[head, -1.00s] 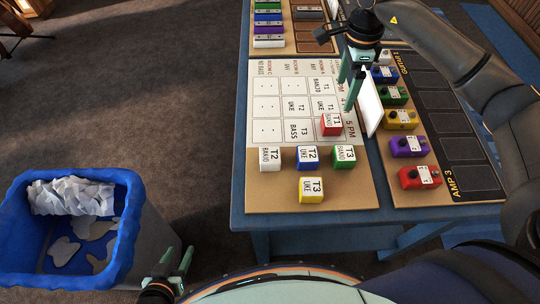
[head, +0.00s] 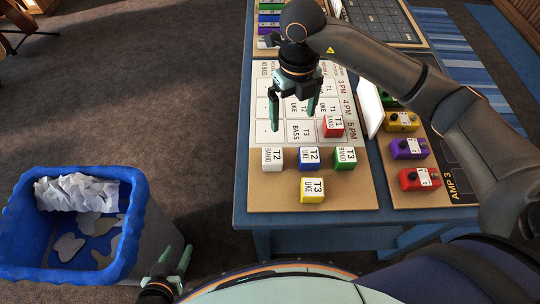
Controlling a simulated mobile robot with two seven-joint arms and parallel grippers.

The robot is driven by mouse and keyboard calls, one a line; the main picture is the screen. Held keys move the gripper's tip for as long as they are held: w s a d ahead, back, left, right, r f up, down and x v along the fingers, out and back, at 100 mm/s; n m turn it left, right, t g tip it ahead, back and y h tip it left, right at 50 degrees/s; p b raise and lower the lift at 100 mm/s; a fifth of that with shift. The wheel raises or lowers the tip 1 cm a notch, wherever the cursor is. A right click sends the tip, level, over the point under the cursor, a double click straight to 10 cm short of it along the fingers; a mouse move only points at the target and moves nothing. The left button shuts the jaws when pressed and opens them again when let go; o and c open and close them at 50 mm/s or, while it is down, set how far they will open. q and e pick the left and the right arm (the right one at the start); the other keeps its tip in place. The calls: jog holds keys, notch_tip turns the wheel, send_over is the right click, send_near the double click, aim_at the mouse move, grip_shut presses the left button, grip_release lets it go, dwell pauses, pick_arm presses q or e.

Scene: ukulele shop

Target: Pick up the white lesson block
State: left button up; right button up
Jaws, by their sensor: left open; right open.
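The white lesson block (head: 272,159), marked T2 BANJO, sits on the brown lower strip of the schedule board (head: 250,190), at the left end of a row with the blue block (head: 309,158) and the green block (head: 345,158). My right gripper (head: 293,122) is open and empty, pointing down over the board's grid, above and beyond the white block and apart from it. My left gripper (head: 182,262) is open and empty, low beside the table's left side, away from the blocks.
A yellow block (head: 312,190) lies nearer the front edge, and a red block (head: 332,126) stands on the grid. A white upright panel (head: 370,109) separates the board from several coloured pedals, such as a red one (head: 419,179). A blue bin (head: 130,225) with paper stands at left.

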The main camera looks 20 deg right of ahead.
aim_at(273, 155)
jog(key=s+a+m, duration=0.2)
jog(key=a+m, duration=0.3)
notch_tip(273, 155, down, 7)
jog(key=shift+r+p, duration=0.15)
jog(key=shift+p, duration=0.3)
jog(key=shift+w+a+f+p, duration=0.1)
jog(key=shift+f+p, duration=0.3)
jog(key=shift+f, duration=2.3)
jog(key=shift+c, duration=0.4)
jog(key=c, duration=1.4)
